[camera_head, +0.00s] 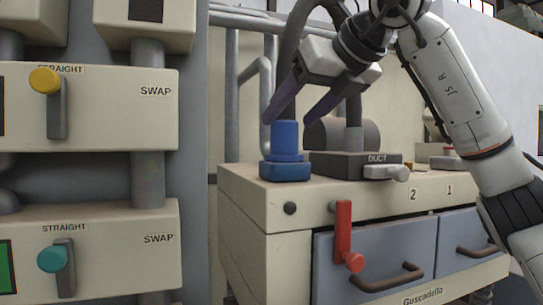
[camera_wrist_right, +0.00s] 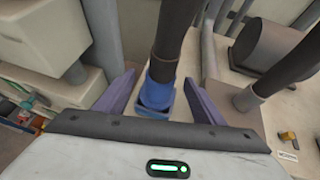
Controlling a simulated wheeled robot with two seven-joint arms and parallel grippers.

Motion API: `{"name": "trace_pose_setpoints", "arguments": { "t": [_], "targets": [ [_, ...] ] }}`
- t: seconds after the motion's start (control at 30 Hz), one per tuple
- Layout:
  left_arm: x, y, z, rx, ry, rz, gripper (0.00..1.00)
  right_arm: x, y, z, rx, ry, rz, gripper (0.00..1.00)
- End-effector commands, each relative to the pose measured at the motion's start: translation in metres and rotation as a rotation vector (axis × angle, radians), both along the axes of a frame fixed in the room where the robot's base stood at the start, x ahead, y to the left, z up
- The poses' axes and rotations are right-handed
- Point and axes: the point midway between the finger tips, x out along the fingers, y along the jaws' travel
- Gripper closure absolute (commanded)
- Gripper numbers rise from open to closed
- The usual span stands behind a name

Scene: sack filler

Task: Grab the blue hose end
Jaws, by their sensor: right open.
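The blue hose end (camera_head: 286,137) is a short blue cylinder standing upright on a blue square base (camera_head: 285,170) at the left corner of the cream cabinet top. A dark hose rises from it, seen in the right wrist view (camera_wrist_right: 170,40). My right gripper (camera_head: 288,118) comes down from the upper right, open. Its two purple fingers reach toward the blue end, and in the wrist view the blue end (camera_wrist_right: 157,92) shows between them, with gaps visible on both sides. My left gripper is not in view.
A dark DUCT block (camera_head: 345,165) with a grey handle stands just right of the blue base. A red lever (camera_head: 343,230) and grey drawers (camera_head: 375,255) are on the cabinet (camera_head: 245,205) front. Cream SWAP boxes (camera_head: 110,105) with yellow and teal knobs stand at left.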

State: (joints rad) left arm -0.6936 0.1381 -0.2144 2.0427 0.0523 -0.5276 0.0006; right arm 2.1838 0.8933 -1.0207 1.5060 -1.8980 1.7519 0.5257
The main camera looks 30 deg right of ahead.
Motion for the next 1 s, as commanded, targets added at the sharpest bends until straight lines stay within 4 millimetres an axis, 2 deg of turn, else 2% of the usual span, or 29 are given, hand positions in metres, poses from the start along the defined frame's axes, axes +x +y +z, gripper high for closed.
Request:
{"name": "trace_pose_setpoints", "arguments": {
  "t": [0.13, 0.4, 0.7, 1.0],
  "targets": [
    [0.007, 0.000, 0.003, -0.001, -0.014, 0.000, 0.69, 0.019, -0.001, -0.011, 0.001, -0.002, 0.000, 0.37],
    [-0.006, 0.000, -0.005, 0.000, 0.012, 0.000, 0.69, 0.041, -0.002, -0.024, 0.001, -0.003, 0.002, 0.37],
    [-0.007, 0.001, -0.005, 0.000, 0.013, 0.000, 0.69, 0.075, -0.005, -0.047, 0.002, -0.003, 0.003, 0.37],
    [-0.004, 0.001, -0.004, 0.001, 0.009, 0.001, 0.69, 0.081, -0.005, -0.050, 0.001, -0.006, 0.004, 0.37]
  ]
}}
